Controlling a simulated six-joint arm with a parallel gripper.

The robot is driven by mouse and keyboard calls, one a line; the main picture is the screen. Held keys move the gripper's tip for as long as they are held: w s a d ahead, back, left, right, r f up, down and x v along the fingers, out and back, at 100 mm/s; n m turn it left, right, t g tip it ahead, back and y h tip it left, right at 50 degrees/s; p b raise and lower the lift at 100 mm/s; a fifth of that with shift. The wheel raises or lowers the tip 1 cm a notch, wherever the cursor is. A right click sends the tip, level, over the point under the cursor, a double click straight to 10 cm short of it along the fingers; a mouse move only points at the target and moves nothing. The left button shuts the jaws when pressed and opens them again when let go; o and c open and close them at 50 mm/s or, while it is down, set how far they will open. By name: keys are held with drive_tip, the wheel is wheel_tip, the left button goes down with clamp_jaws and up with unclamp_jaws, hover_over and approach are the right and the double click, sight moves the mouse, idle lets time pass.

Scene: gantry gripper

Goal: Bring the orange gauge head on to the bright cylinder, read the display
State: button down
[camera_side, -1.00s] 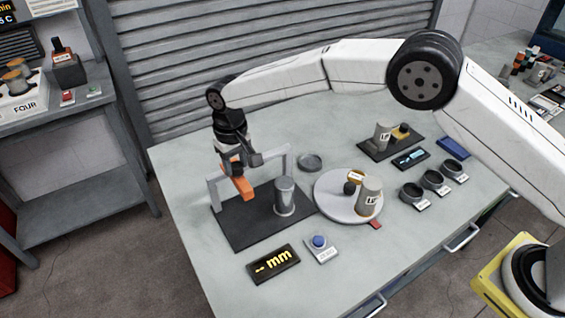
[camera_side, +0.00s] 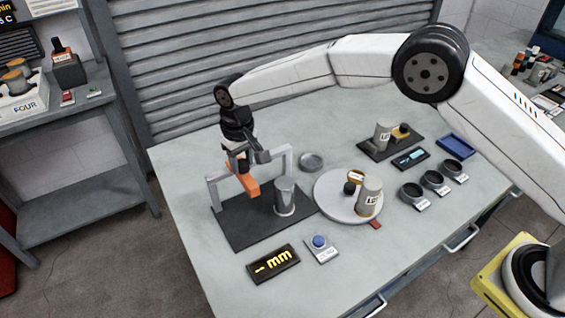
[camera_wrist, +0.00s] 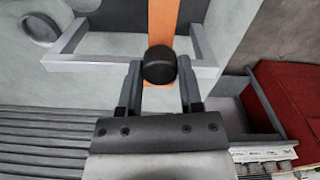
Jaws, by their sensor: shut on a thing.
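The orange gauge head (camera_side: 248,185) is a long orange block on the grey gantry frame (camera_side: 213,194), over the dark base plate. My gripper (camera_side: 242,164) is at the gantry's crossbar. In the wrist view my gripper (camera_wrist: 160,70) is shut on a black knob (camera_wrist: 159,66) in front of the orange head (camera_wrist: 162,18). The bright cylinder (camera_side: 285,198) stands upright on the base plate (camera_side: 248,231), right of the orange head, with a gap between them in the side view. The display (camera_side: 272,264) shows yellow dashes and "mm", no digits.
A blue button (camera_side: 319,241) sits beside the display. A round pale plate (camera_side: 332,211) with a grey labelled cylinder (camera_side: 369,198) is right of the base plate. A shallow dish (camera_side: 311,161) lies behind the gantry. Several dark cups stand at the right.

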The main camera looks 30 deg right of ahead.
drive_tip(key=d, duration=0.8)
drive_tip(key=shift+d, duration=0.3)
drive_tip(key=shift+w, duration=0.1)
drive_tip(key=shift+c, duration=1.3)
unclamp_jaws()
drive_tip(key=shift+r, duration=0.1)
wheel_tip(320, 180, up, 8)
drive_tip(key=shift+d, duration=0.1)
